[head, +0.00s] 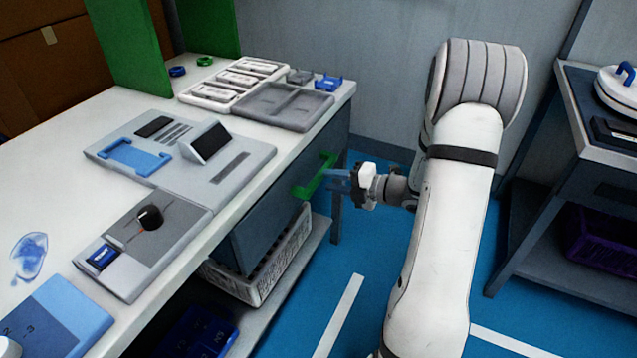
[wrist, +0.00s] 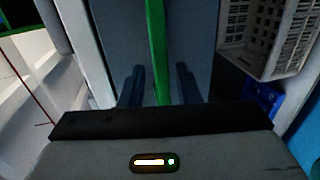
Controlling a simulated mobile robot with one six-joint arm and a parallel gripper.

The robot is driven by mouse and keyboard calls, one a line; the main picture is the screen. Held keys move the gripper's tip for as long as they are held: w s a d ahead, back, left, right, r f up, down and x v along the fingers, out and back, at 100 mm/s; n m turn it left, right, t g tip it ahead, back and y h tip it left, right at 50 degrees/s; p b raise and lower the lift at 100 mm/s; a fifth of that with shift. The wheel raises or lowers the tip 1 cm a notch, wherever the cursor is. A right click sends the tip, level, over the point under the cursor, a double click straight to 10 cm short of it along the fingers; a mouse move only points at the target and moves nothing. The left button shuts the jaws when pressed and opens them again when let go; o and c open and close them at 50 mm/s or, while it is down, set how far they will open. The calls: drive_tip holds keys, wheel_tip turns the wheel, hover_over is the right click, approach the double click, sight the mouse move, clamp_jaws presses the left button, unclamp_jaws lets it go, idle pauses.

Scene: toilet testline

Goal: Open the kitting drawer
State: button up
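The kitting drawer (head: 272,206) is a dark blue-grey front under the white bench top, and it looks closed. Its green bar handle (head: 316,177) stands out from the front. My gripper (head: 338,183) is just to the right of the handle, with its blue fingers pointing at it. In the wrist view the green handle (wrist: 157,45) runs upright between the two fingers of my gripper (wrist: 159,84). The fingers are apart, with a gap on each side of the handle. The drawer front (wrist: 190,35) fills the view behind them. The drawer's inside is hidden.
A white crate (head: 268,272) sits on the shelf below the drawer. On the bench top (head: 85,115) lie a grey tray (head: 283,106), a white tray (head: 228,88) and a grey panel (head: 225,165). Blue floor (head: 370,275) is open in front. A side table (head: 590,145) stands at right.

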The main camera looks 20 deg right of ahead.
sight(319, 177)
drive_tip(key=shift+b+x, duration=0.5)
drive_tip(key=shift+x, duration=1.9)
drive_tip(key=shift+c, duration=0.2)
clamp_jaws()
